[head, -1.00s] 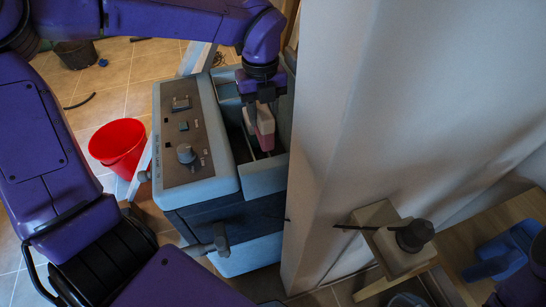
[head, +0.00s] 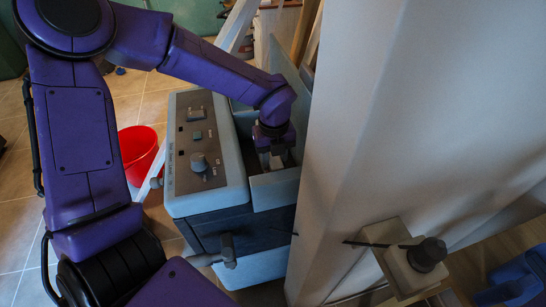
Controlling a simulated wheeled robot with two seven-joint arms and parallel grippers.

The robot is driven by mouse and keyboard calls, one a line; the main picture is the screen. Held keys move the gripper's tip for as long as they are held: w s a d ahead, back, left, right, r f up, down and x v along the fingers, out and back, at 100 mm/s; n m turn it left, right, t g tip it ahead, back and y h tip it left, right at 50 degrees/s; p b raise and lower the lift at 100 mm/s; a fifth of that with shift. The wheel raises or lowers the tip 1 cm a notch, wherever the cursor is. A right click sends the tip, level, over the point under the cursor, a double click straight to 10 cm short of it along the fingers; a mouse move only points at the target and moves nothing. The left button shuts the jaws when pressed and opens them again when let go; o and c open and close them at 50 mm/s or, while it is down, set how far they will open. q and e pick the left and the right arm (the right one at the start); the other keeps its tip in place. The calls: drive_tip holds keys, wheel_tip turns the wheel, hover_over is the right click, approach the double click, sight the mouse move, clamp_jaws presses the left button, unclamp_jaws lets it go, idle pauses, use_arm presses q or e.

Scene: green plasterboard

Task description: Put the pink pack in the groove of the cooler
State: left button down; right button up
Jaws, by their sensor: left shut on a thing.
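The cooler (head: 203,193) is a blue-grey box with a brown control panel on top and an open bay on its right side. My left gripper (head: 274,155) points down into that bay, between the bay walls. It is shut on the pink pack (head: 276,163), of which only a small pale part shows below the fingers. The pack's lower end and the groove are hidden by the gripper and the bay's front wall, so I cannot tell whether the pack sits in the groove. My right gripper is not in view.
A white wall or pillar (head: 400,130) stands close to the right of the cooler. A red bucket (head: 138,152) is on the tiled floor to the left. A beige block with a dark knob (head: 426,254) and a blue object (head: 510,285) are at the lower right.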

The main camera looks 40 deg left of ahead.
use_arm(q)
drive_tip(key=c, duration=0.7)
unclamp_jaws()
wheel_tip(320, 180, up, 12)
drive_tip(key=shift+r, duration=0.15)
